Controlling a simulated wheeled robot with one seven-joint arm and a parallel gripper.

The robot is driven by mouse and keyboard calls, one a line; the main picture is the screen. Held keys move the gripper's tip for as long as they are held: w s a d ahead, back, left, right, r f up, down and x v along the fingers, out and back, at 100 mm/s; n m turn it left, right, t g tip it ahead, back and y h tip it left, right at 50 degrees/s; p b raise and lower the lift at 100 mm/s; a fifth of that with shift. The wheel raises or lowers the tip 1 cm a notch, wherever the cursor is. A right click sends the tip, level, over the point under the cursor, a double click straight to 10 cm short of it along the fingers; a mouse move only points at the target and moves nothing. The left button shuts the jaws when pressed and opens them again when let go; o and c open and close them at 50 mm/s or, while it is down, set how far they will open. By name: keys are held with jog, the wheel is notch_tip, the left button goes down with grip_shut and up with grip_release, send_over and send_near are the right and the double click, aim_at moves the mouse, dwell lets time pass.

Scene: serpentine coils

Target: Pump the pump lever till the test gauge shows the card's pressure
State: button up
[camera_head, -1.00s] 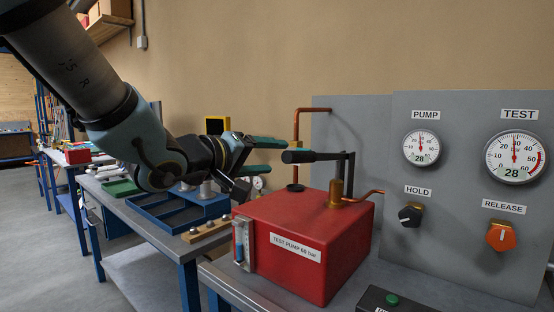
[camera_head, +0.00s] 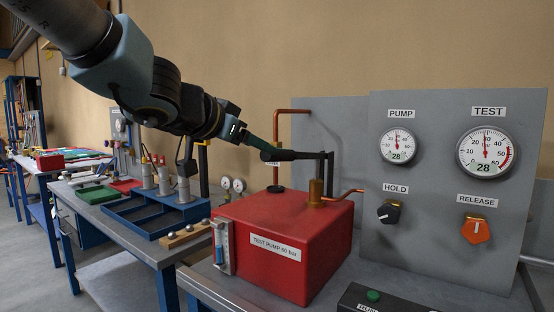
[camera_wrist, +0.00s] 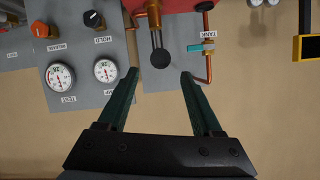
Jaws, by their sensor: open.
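The red test pump (camera_head: 285,235), labelled 60 bar, stands on the bench. Its black pump lever (camera_head: 300,155) lies about level above it, its thick grip pointing left; the round grip end shows in the wrist view (camera_wrist: 160,58). My gripper (camera_head: 262,147) is open at the grip end. In the wrist view its green fingers (camera_wrist: 160,76) stand either side of the lever's line, with nothing between them; I cannot tell whether either touches it. The test gauge (camera_head: 487,151) reads 28, and the pump gauge (camera_head: 398,146) also reads 28. I see no card.
On the grey panel (camera_head: 440,235) are a black hold knob (camera_head: 388,212) and an orange release knob (camera_head: 476,229). A copper pipe (camera_head: 276,150) rises behind the pump. A blue tray (camera_head: 140,222) and a wooden block with knobs (camera_head: 186,236) lie left. A green button box (camera_head: 373,296) is in front.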

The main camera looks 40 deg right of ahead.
aim_at(278, 155)
jog(key=b+x, duration=0.3)
jog(key=x, duration=0.6)
jog(key=shift+d+f, duration=0.2)
jog(key=shift+d, duration=0.05)
grip_shut()
dwell(1.0)
